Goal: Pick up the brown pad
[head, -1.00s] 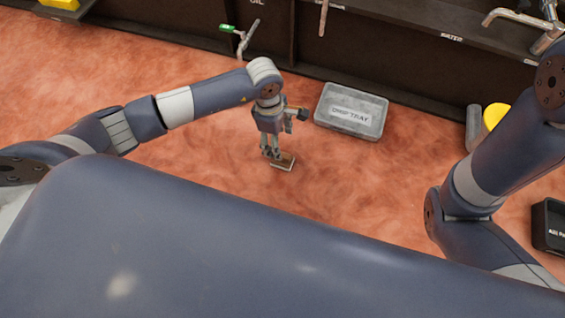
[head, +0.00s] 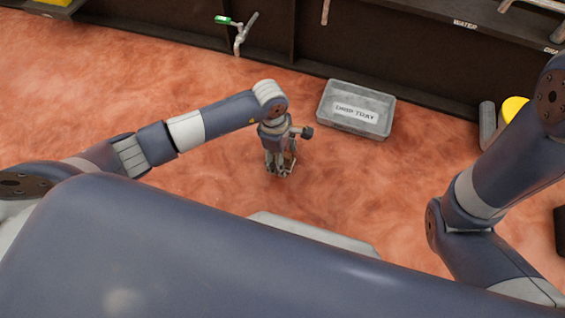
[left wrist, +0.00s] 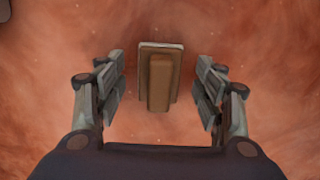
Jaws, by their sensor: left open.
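The brown pad (left wrist: 158,85) lies on the reddish surface. In the left wrist view it is a brown block with a raised bar along its middle and a pale far edge. My left gripper (left wrist: 160,66) is open, with one finger on each side of the pad and a clear gap on both sides. In the head view my left gripper (head: 279,172) points down over the pad and mostly hides it. My right arm shows at the right of the head view, but its gripper is out of view.
A grey drip tray (head: 355,131) stands behind and to the right of my left gripper. A green-handled tap (head: 239,38) is on the dark shelf unit (head: 405,72) at the back. A yellow-topped thing (head: 515,108) stands at right. The surface left of the gripper is clear.

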